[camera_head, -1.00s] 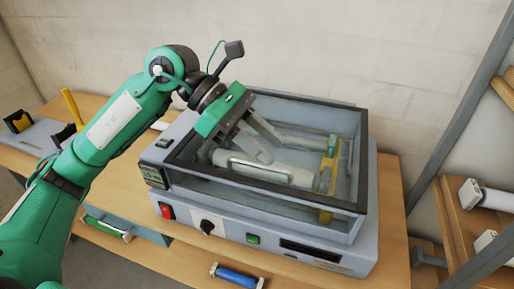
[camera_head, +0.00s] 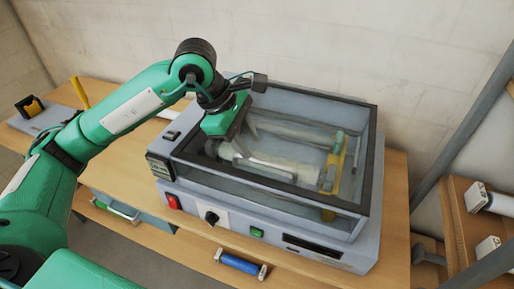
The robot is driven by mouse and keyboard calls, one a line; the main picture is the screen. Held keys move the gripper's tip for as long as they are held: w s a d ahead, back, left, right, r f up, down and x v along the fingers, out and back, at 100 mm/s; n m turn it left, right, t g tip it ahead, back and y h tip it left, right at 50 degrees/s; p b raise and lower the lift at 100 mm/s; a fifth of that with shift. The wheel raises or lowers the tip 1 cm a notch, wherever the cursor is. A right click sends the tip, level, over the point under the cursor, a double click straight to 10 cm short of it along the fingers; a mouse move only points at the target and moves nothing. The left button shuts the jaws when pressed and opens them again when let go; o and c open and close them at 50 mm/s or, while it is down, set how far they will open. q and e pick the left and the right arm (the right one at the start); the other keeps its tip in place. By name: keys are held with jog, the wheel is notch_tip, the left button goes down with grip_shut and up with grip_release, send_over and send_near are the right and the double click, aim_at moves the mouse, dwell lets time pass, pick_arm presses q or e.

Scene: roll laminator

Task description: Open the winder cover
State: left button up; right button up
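The winder cover (camera_head: 372,150) is a clear lid with a dark frame on the grey laminator (camera_head: 190,190). It looks closed. A pale bar handle (camera_head: 265,168) lies across its top, towards the left front. My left gripper (camera_head: 233,142) points down over the left part of the cover, just behind and left of the handle. Its fingers look spread apart, with nothing held between them. Whether a fingertip touches the cover or handle I cannot tell. Pale rollers and a yellow bracket (camera_head: 334,165) show through the lid. My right gripper is out of view.
The laminator stands on a wooden table (camera_head: 397,215) against a pale wall. Its front has a red switch (camera_head: 173,202), a black knob (camera_head: 211,217) and a green button (camera_head: 256,232). A shelf with rolls is at the right.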

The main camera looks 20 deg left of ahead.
aim_at(261, 161)
pick_arm(q)
jog(key=shift+p+x, duration=0.75)
jog(key=shift+x, duration=1.85)
grip_shut()
